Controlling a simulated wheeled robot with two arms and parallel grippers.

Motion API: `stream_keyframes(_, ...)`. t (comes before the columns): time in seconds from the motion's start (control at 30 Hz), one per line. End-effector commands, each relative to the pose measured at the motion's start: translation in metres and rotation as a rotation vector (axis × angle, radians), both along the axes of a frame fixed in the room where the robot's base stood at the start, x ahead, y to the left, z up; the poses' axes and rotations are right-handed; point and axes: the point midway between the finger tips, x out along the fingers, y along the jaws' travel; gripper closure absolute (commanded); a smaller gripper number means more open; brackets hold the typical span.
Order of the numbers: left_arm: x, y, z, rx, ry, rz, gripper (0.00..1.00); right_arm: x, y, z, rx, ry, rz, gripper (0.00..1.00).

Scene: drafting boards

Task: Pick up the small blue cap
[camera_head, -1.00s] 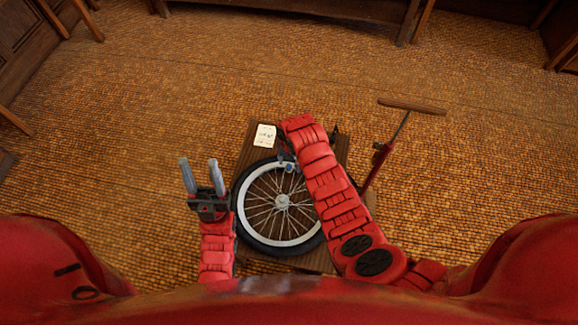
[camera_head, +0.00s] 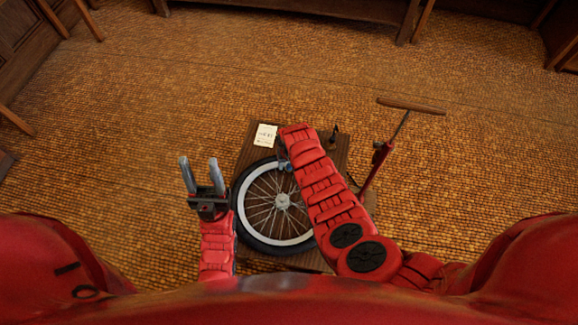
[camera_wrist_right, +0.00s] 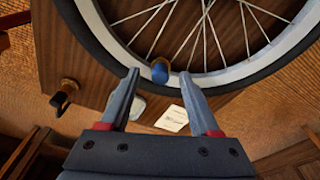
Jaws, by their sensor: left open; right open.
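The small blue cap (camera_wrist_right: 160,74) shows in the right wrist view at the inner edge of the wheel's (camera_wrist_right: 237,72) pale rim, at the end of a short brass-coloured piece. My right gripper (camera_wrist_right: 160,80) is open, with its fingertips on either side of the cap in that picture; I cannot tell whether they touch it. In the head view my right arm and gripper (camera_head: 284,163) largely cover that spot on the wheel (camera_head: 245,205). My left gripper (camera_head: 202,177) is open and empty, pointing up the picture to the left of the wheel.
The wheel lies flat on a dark wooden board (camera_head: 247,150). A white paper card (camera_head: 265,135) lies at its far left. A small dark item with a brown top (camera_wrist_right: 65,92) stands beyond the wheel. A red floor pump (camera_head: 378,162) stands to the right. Open carpet surrounds the board.

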Motion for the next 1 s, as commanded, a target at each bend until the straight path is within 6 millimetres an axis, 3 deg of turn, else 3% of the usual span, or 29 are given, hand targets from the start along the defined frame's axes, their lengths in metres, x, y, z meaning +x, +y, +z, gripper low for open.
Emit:
stream_keyframes(0.07, 0.0000, 0.0000, 0.0000, 0.000, 0.000, 0.000, 0.50, 0.0001, 0.0000, 0.0001, 0.000, 0.000, 0.000, 0.37)
stream_keyframes(0.4, 0.0000, 0.0000, 0.0000, 0.000, 0.000, 0.000, 0.50, 0.0001, 0.0001, 0.0002, 0.000, 0.000, -0.001, 0.98)
stream_keyframes(1.0, 0.0000, 0.0000, 0.0003, 0.000, 0.000, 0.000, 0.50, 0.0010, 0.0002, 0.0051, 0.002, -0.003, -0.002, 1.00)
